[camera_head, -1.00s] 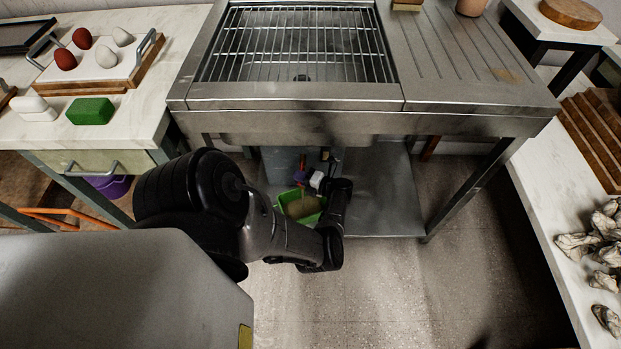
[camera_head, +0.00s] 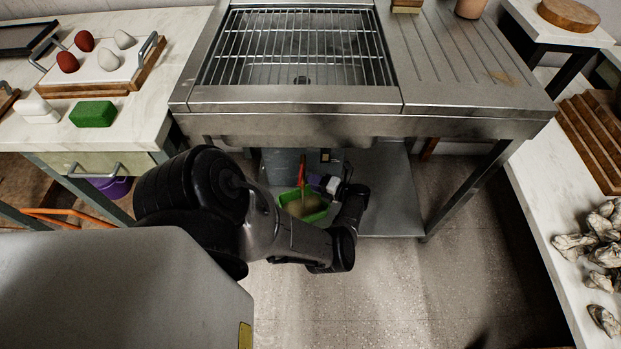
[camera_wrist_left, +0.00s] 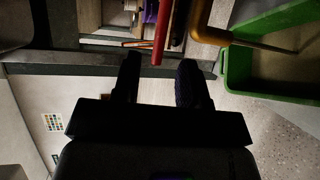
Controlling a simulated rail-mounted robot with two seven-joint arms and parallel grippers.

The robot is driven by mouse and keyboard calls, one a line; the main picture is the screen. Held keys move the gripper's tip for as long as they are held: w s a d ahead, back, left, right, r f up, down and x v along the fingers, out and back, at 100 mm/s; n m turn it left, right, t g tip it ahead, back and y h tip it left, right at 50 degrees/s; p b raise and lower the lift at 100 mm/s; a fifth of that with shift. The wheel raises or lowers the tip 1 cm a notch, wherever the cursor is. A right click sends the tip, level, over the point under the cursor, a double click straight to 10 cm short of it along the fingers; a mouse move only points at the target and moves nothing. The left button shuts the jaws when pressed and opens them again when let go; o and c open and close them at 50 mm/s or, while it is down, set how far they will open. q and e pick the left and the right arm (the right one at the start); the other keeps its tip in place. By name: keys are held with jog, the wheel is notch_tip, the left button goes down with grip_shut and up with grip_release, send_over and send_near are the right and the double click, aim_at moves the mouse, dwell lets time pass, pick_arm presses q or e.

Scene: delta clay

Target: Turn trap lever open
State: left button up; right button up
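A red bar (camera_head: 302,172), which looks like the trap lever, hangs under the steel sink above a green tub. In the left wrist view the red lever (camera_wrist_left: 163,32) is a long bar, its lower end reaching between or just beyond my fingertips. I cannot tell whether it touches them. My left gripper (camera_wrist_left: 160,72) is open, with a clear gap between its two dark fingers. In the head view my left arm reaches under the sink, and its fingers are too small to make out. My right gripper is in neither view.
The green tub (camera_head: 312,212) stands on the steel lower shelf (camera_head: 385,200); its green rim also shows at right in the wrist view (camera_wrist_left: 238,70). The sink's front edge (camera_head: 300,97) overhangs the work space. The shelf is bare to the right.

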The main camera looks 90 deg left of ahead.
pick_arm(q)
jog(key=v, duration=0.7)
jog(key=shift+w, duration=0.25)
jog(key=shift+d+r, duration=0.1)
jog(key=shift+d, duration=0.05)
dwell(0.3)
